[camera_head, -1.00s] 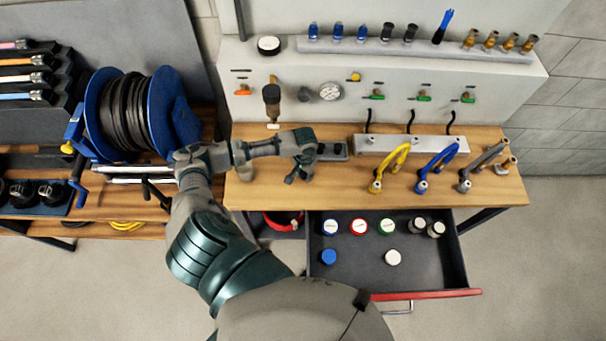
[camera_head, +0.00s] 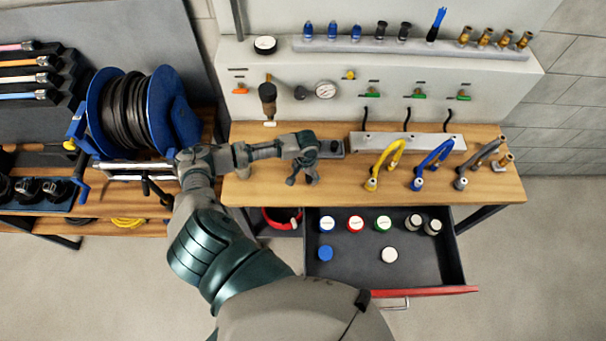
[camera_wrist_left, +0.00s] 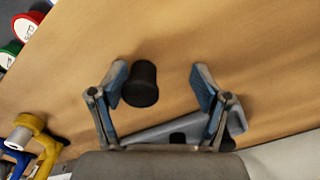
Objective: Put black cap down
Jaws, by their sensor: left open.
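The black cap (camera_wrist_left: 139,84) is in the left wrist view, over the wooden bench top (camera_wrist_left: 190,40). It appears to stand on the wood, between the spread fingers of my left gripper (camera_wrist_left: 160,85). It is close to or touching the left finger in that view, with a clear gap to the other finger. In the head view my left gripper (camera_head: 302,179) is low over the bench near its front edge, and I cannot make out the cap there. My right gripper is in neither view.
An open drawer (camera_head: 345,278) with several coloured caps juts out below the bench front. Yellow (camera_head: 385,160) and blue (camera_head: 432,163) hoses stand to the right. A hose reel (camera_head: 135,110) is at left.

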